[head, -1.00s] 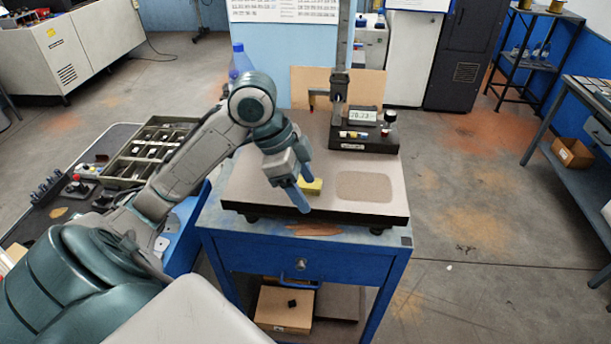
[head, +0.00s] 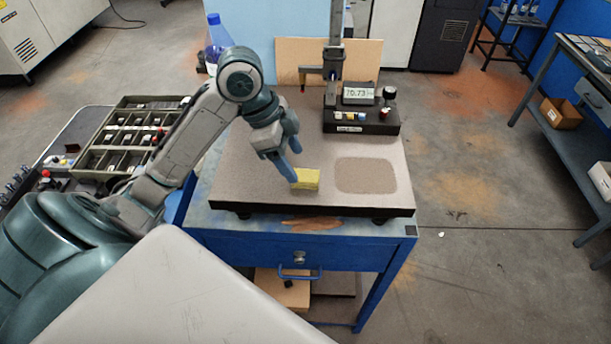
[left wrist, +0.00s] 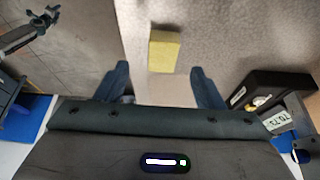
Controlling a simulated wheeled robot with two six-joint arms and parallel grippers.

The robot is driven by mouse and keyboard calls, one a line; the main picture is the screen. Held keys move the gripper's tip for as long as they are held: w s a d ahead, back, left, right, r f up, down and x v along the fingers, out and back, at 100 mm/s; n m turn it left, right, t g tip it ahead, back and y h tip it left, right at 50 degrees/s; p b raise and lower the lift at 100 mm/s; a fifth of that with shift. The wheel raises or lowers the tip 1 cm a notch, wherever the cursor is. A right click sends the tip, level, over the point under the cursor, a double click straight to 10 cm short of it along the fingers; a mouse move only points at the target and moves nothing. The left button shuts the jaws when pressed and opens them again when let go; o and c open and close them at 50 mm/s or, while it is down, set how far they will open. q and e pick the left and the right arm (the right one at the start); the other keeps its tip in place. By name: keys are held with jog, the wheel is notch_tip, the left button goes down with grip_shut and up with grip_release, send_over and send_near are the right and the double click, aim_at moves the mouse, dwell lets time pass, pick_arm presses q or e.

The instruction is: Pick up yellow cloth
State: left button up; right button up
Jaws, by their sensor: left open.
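The yellow cloth (head: 306,179) is a small folded block lying on the grey stone plate (head: 240,190), left of a darker patch on its surface. My left gripper (head: 284,177) is beside the cloth, just to its left in the head view, and partly overlaps its left edge there. In the left wrist view the cloth (left wrist: 164,51) lies beyond the fingertips, roughly between their lines. The two fingers of my left gripper (left wrist: 158,70) are spread apart with nothing between them.
A measuring stand with a digital display (head: 360,93) stands at the back right of the plate. A sorting tray (head: 125,135) with small parts is at the left. A blue bottle (head: 217,42) stands behind my arm. The plate's front right is clear.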

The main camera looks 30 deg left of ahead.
aim_at(306, 175)
pick_arm(q)
jog(key=shift+p+x, duration=0.6)
jog(key=shift+x, duration=0.55)
jog(key=shift+w+d+f, duration=0.2)
jog(key=shift+d+f, duration=0.05)
jog(key=shift+f, duration=0.15)
jog(key=shift+w+d+f, duration=0.2)
jog(key=shift+d+f, duration=0.05)
jog(key=shift+f, duration=0.15)
jog(key=shift+d+f, duration=0.1)
jog(key=shift+f, duration=0.2)
jog(key=shift+w+f, duration=0.1)
jog(key=shift+f, duration=0.1)
pick_arm(e)
jog(key=shift+w+a+r, duration=0.55)
jog(key=shift+a+r, duration=0.05)
jog(key=shift+r, duration=0.2)
pick_arm(q)
jog(key=c, duration=1.1)
jog(key=shift+o, duration=0.2)
jog(key=shift+r+p, duration=0.15)
jog(key=shift+p, duration=0.15)
pick_arm(e)
jog(key=shift+r, duration=0.1)
